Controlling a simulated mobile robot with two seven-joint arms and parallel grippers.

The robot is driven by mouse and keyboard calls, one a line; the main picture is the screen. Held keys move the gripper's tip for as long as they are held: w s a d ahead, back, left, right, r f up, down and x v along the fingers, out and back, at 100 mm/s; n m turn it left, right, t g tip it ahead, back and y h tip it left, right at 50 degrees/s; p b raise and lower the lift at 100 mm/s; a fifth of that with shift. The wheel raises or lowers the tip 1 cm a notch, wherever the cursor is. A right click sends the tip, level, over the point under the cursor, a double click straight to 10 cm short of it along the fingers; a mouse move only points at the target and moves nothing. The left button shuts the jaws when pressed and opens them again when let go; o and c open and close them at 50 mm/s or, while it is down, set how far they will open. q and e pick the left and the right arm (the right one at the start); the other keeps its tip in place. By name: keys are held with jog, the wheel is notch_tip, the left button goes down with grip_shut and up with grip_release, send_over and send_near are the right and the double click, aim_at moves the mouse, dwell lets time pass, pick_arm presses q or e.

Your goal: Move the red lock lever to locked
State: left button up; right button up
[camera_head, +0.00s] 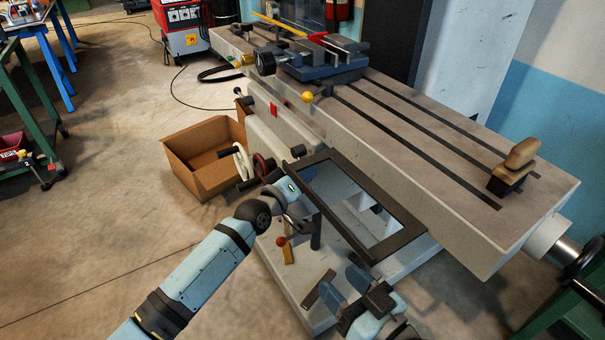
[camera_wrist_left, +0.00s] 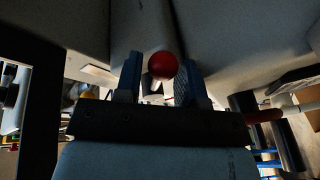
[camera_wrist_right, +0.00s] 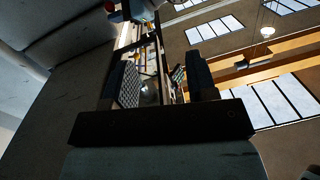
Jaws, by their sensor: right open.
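A red ball knob (camera_wrist_left: 163,65), which looks like the end of the red lock lever, sits between and just beyond my left fingertips in the left wrist view, close to the grey machine body. My left gripper (camera_wrist_left: 158,82) has its blue fingers apart around the knob, and I cannot tell whether either touches it. In the head view my left gripper (camera_head: 299,153) is at the machine's side by the black frame corner, mostly hidden by my own wrist. That knob is hidden there. My right gripper (camera_head: 346,287) is open and empty, low in front of the frame.
The black rectangular frame (camera_head: 397,243) juts from the machine between my arms. Another red ball lever (camera_head: 281,241) stands below my left wrist. Handwheels (camera_head: 262,167) and a cardboard box (camera_head: 203,157) lie to the left. The slotted table (camera_head: 420,125) overhangs above.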

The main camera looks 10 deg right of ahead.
pick_arm(q)
jog(key=p+v, duration=0.3)
jog(key=v, duration=1)
jog(key=shift+s+a, duration=0.25)
jog(key=shift+s, duration=0.05)
pick_arm(e)
notch_tip(320, 180, down, 6)
jog(key=s+d+g+h, duration=0.1)
jog(key=d+g+h, duration=0.1)
jog(key=shift+s+d+r+g, duration=0.15)
jog(key=shift+g, duration=0.25)
pick_arm(q)
jog(key=shift+f, duration=0.1)
